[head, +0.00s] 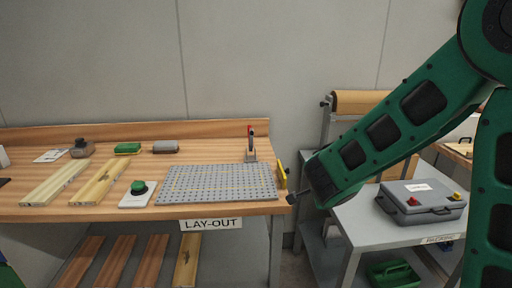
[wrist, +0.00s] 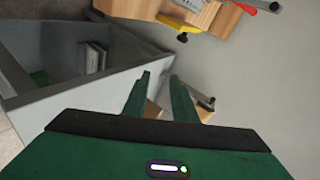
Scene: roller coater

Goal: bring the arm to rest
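My green arm comes in from the right side of the head view, bent, with its forearm reaching down and left to the gap between the lay-out bench (head: 150,212) and the grey packing table (head: 372,228). My gripper shows in the wrist view (wrist: 160,77), its two green fingers apart with nothing between them. In the head view the fingers are hidden or too small to make out. The arm's low end is beside the bench's right edge, close to a yellow-handled part (head: 281,175); I cannot tell whether they touch.
A grey perforated plate (head: 218,184), a green push button (head: 138,188) and wooden boards (head: 98,182) lie on the bench. A red-handled clamp (head: 250,145) stands at its back. A grey case (head: 420,199) is on the packing table. A roll (head: 357,101) stands behind my forearm.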

